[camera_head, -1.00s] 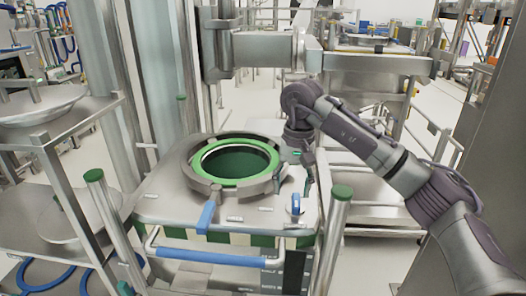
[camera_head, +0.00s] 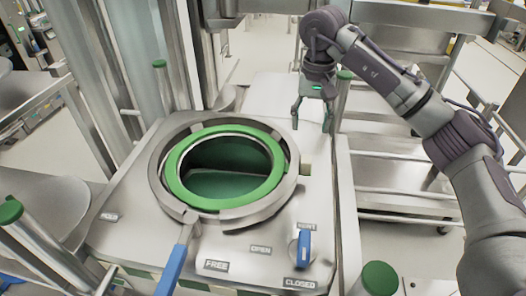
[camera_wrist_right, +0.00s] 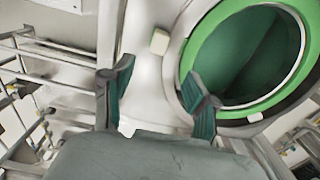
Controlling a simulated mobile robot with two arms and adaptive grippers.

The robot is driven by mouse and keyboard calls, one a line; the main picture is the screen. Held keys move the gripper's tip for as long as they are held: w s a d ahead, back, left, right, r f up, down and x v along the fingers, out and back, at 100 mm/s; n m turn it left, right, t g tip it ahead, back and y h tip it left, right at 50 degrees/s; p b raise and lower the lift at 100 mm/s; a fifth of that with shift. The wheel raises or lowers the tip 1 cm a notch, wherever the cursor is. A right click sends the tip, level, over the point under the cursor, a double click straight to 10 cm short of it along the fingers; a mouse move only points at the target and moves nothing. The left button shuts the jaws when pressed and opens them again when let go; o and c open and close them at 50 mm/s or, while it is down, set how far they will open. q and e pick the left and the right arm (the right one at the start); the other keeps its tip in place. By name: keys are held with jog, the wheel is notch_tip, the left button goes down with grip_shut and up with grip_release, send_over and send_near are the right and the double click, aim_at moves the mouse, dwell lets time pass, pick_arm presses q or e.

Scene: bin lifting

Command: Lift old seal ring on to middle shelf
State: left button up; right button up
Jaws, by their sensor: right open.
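The seal ring (camera_head: 187,195) is a bright green ring seated around the round opening of the metal bin top. It lies inside a grey metal clamp collar (camera_head: 163,178). It also shows at the right of the right wrist view (camera_wrist_right: 201,37). My right gripper (camera_head: 311,122) points down with two fingers apart and empty. It is behind and to the right of the ring, apart from it. In the wrist view its fingers (camera_wrist_right: 158,78) are spread, one overlapping the collar's edge in the picture. Metal shelves (camera_head: 405,172) stand at the right; I cannot tell which is the middle one. My left gripper is not in view.
A blue lever (camera_head: 174,268) sticks out at the front of the collar, and a blue knob (camera_head: 304,248) sits at the front right. Green-capped posts (camera_head: 380,278) stand around the bin. Another rack with a round pan (camera_head: 30,205) is at the left.

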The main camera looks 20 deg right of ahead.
aim_at(306, 158)
jog(key=f, duration=0.3)
jog(key=shift+s+a, duration=0.15)
jog(key=shift+s, duration=0.05)
notch_tip(306, 158, down, 4)
jog(key=shift+s+f+p, duration=0.1)
jog(key=shift+p, duration=0.65)
jog(key=shift+f, duration=0.55)
notch_tip(306, 158, down, 4)
jog(key=p, duration=0.3)
jog(key=shift+f, duration=0.55)
jog(key=shift+c, duration=0.5)
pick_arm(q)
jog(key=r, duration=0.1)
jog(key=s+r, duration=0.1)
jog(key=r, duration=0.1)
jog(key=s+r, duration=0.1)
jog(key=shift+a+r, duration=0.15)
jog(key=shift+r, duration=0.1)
pick_arm(e)
grip_shut()
